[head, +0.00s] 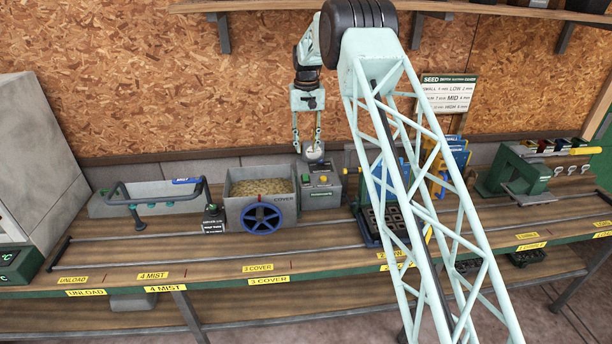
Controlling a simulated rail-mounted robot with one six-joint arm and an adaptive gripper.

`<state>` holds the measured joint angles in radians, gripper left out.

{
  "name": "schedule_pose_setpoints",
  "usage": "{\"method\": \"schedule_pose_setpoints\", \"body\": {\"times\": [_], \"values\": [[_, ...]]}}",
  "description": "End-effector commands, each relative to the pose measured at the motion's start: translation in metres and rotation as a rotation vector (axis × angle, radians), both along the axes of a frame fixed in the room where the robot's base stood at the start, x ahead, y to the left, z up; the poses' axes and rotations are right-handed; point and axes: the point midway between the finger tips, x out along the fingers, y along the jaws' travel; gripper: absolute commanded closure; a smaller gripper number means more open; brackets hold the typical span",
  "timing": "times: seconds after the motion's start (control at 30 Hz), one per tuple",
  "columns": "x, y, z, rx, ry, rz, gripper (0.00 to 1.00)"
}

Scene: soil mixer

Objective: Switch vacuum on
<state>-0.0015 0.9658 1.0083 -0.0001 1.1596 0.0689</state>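My gripper (307,150) hangs fingers-down over the back of the bench. Its two fingers are visibly apart. A small grey control box (320,186) stands just below it, with a yellow button and a green label on its face. A round white piece (314,151), like a gauge or knob, shows at the right fingertip. I cannot tell whether the finger touches it. No vacuum label is readable, so I cannot tell which control is the vacuum switch.
Left of the box are a grey bin (232,207) of tan material with a blue handwheel (262,219) and a misting frame (155,202). A blue press (372,225) stands to the right, partly behind my arm. A green machine (520,175) stands farther right. The front bench strip is mostly clear.

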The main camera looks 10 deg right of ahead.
Motion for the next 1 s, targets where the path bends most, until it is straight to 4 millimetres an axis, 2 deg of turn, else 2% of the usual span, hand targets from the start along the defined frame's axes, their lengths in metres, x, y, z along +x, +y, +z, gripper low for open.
{"method": "schedule_pose_setpoints", "body": {"times": [0.2, 0.77, 1.0], "values": [[0.008, 0.000, -0.015, 0.000, 0.007, -0.001, 0.72], [0.009, 0.000, -0.020, 0.000, 0.008, -0.001, 0.72], [0.008, 0.000, -0.035, 0.000, 0.010, -0.001, 0.72]]}}
